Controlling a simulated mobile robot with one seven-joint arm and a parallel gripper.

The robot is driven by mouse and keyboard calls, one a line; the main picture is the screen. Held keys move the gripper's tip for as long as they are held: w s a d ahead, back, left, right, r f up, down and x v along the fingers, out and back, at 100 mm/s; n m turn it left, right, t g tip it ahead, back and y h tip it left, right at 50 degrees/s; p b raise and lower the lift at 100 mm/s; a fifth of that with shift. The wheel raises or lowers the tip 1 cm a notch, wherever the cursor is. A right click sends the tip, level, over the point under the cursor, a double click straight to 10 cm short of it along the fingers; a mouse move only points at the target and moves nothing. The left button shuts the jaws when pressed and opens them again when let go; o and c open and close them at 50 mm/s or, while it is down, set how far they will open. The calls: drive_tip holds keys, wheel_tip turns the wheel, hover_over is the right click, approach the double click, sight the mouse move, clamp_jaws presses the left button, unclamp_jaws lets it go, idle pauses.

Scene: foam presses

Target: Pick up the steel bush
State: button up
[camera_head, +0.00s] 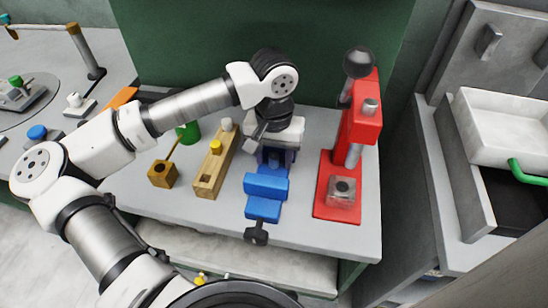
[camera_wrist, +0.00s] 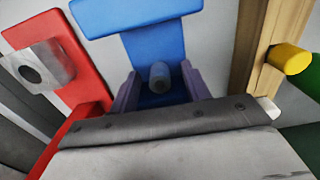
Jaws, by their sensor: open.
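A small grey cylinder, which looks like the steel bush (camera_wrist: 159,76), stands at the blue vise (camera_wrist: 140,45) in the wrist view. The vise also shows in the head view (camera_head: 266,186), on the grey bench. My gripper (camera_wrist: 160,70) is open, with one finger on each side of the grey cylinder. I cannot tell whether the fingers touch it. In the head view my gripper (camera_head: 277,156) points down at the far end of the vise, and my wrist mostly hides the bush there.
A red press (camera_head: 362,125) with a clear, holed block (camera_head: 342,193) stands right of the vise. A wooden block (camera_head: 212,177) with a yellow peg (camera_head: 215,146) and a brass cube (camera_head: 162,174) stand left. The bench's front right is clear.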

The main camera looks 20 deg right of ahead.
drive_tip(key=shift+c, duration=0.2)
clamp_jaws()
drive_tip(key=shift+r, duration=0.1)
